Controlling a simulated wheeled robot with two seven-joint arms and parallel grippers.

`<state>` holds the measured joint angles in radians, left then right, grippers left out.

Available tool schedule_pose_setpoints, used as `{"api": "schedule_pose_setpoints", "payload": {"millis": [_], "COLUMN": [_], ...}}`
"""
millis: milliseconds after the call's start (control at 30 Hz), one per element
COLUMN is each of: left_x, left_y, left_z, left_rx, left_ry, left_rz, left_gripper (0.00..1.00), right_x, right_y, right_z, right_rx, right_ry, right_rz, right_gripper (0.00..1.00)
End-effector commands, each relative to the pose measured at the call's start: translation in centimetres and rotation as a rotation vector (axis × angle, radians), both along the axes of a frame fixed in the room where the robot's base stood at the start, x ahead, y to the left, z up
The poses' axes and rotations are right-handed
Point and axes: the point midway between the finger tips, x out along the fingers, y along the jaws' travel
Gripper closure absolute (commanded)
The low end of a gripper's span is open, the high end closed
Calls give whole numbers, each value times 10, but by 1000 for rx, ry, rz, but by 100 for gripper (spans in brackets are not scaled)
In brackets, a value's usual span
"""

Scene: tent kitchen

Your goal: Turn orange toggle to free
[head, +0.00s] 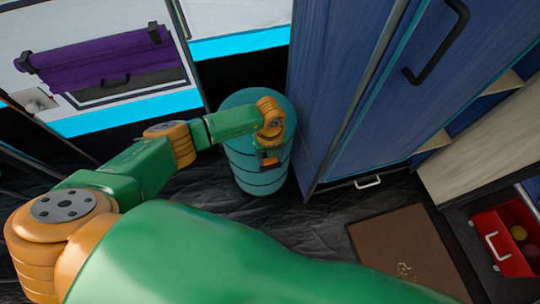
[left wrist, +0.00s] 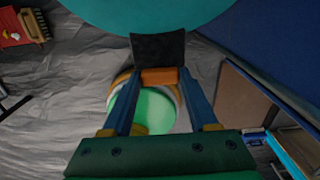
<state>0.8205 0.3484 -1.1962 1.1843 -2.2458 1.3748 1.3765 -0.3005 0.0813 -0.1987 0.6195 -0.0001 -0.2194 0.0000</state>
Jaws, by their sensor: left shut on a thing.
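A teal barrel (head: 258,180) stands on the floor between the white cabinet and the blue cabinet. Its edge also shows at the top of the left wrist view (left wrist: 150,12). A dark square plate (left wrist: 158,47) juts out from the barrel, with the small orange toggle (left wrist: 159,77) at its near side. My left gripper (left wrist: 160,82) has its two blue fingers on either side of the orange toggle and is shut on it. In the head view my left gripper (head: 268,155) is at the barrel's front, largely hidden by my wrist. My right gripper is not seen.
A tall blue cabinet (head: 345,90) stands close to the barrel's right. A white cabinet with a purple roll (head: 95,62) is at the left. A brown mat (head: 405,250) and a red crate (head: 505,240) with balls lie at the right. Dark crumpled floor is free around the barrel.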

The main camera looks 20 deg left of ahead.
Motion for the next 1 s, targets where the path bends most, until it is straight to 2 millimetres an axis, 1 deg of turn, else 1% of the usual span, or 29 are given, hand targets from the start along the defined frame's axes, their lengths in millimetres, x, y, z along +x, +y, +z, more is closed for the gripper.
{"api": "schedule_pose_setpoints", "payload": {"millis": [300,333,367,400,433,667,733,767,867,900,1000], "left_x": [1,1,1,1,1,0,0,1,1,1,1], "left_y": [0,0,0,0,0,0,0,0,0,0,0], "left_z": [0,0,0,0,0,0,3,8,30,39,58], "left_rx": [0,0,0,0,0,0,0,0,0,-1,0], "left_ry": [-2,-2,-2,-2,-1,0,-1,-1,-4,-4,-2], "left_rz": [3,3,3,3,2,1,1,1,0,0,0], "left_gripper": [96,33,25,14,10,10,10,10,10,10,10], "right_x": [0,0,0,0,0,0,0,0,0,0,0], "right_y": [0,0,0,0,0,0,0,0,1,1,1], "right_z": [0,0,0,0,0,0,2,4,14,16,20], "right_rx": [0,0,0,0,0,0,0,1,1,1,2], "right_ry": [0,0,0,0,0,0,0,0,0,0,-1], "right_rz": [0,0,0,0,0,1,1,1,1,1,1], "right_gripper": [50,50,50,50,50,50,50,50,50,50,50]}}
